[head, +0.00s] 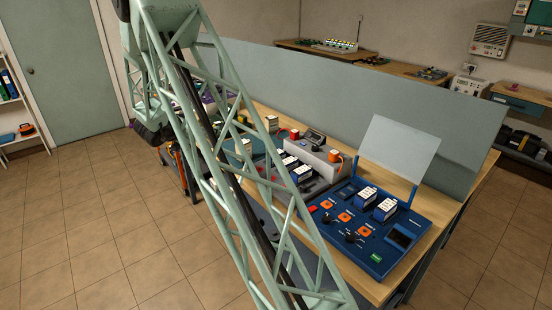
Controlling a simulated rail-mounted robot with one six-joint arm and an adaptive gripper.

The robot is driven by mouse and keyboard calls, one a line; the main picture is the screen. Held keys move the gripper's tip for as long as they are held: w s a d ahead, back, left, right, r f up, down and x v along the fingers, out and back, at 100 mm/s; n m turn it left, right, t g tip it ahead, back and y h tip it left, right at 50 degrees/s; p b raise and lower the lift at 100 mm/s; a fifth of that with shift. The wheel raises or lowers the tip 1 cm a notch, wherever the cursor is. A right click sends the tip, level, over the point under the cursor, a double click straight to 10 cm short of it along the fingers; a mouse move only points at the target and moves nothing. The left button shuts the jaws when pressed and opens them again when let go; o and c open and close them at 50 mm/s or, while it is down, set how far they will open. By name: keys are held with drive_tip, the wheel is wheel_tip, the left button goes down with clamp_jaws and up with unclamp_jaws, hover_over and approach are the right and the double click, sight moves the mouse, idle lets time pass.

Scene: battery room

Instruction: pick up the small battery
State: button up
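Several block-shaped batteries with pale tops are on the bench; I cannot tell which is the small battery. Two blue-and-white ones (366,199) stand upright on the blue panel (338,243). More blue-and-white ones (302,173) stand in a row on the grey unit (327,171), partly behind my lattice arm. Pale-topped blocks (272,123) also stand farther left. My arm rises across the middle of the view and folds down at the left to a dark end (149,132), left of the bench. Its fingers cannot be made out, and no battery is visibly held there.
A grey-blue partition (390,110) runs along the bench's back. A clear upright sheet (398,146) stands behind the blue panel. Orange and black knobs (344,217) rise from the panel. The wooden bench (430,240) has a bare right strip. Open tiled floor (110,215) lies left.

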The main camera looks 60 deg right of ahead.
drive_tip(key=s+d+f+m+g+h, duration=0.1)
drive_tip(key=s+d+f+g, duration=0.2)
drive_tip(key=s+f, duration=0.2)
drive_tip(key=s+d+f+m+g+h, duration=0.1)
drive_tip(key=s+d+f+g, duration=0.2)
drive_tip(key=s+f, duration=0.2)
drive_tip(key=s+d+f+m+g, duration=0.2)
drive_tip(key=s+d+f+g, duration=0.1)
drive_tip(key=s+d+f, duration=0.1)
drive_tip(key=shift+s+d+f+h, duration=0.1)
drive_tip(key=shift+s+f+h, duration=0.15)
drive_tip(key=shift+s, duration=0.35)
drive_tip(key=shift+s+f+h, duration=0.15)
drive_tip(key=shift+s+f, duration=0.2)
drive_tip(key=shift+s, duration=0.2)
drive_tip(key=shift+x, duration=4.3)
drive_tip(key=shift+f, duration=0.1)
drive_tip(key=shift+x, duration=2.55)
drive_tip(key=shift+c, duration=0.7)
